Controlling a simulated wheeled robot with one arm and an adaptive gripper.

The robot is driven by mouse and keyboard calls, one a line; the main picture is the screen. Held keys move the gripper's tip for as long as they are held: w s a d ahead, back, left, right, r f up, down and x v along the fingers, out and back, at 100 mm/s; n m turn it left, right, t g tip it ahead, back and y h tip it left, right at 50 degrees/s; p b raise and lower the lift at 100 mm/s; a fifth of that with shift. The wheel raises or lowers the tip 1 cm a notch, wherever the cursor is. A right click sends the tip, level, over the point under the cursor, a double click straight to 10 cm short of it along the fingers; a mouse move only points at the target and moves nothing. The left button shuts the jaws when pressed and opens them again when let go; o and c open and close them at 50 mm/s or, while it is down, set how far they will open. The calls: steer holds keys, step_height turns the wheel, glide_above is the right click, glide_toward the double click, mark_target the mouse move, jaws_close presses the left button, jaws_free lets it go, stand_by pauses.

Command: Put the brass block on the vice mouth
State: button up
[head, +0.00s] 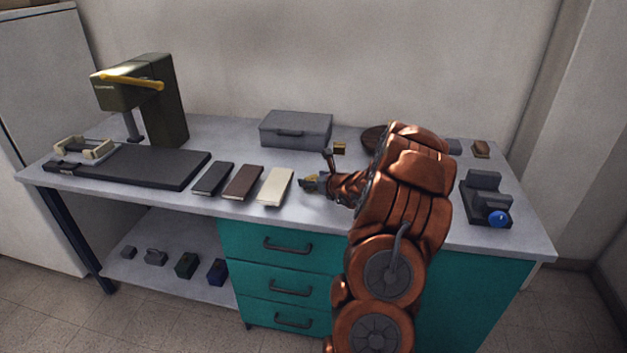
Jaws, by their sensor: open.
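A small brass-coloured block (339,148) stands on the bench just behind my gripper. My gripper (320,170) is low over the bench, its fingers spread apart, one toward the back and one toward the front. I see nothing clearly held between them. A small yellowish patch shows at the front finger, and I cannot tell what it is. A dark grey vice-like fixture (483,185) with two raised blocks and a blue ball (498,219) at its front sits at the right end of the bench. Its mouth is hard to make out from here.
A grey case (296,130) stands behind. Black (213,178), brown (243,182) and cream (276,187) books lie left of my gripper. A green press (150,100) with a black base (140,166) fills the left. A brown block (481,149) and grey block (453,146) sit back right.

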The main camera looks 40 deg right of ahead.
steer(key=shift+r, duration=0.2)
steer(key=b+v, duration=0.1)
steer(key=v, duration=1.1)
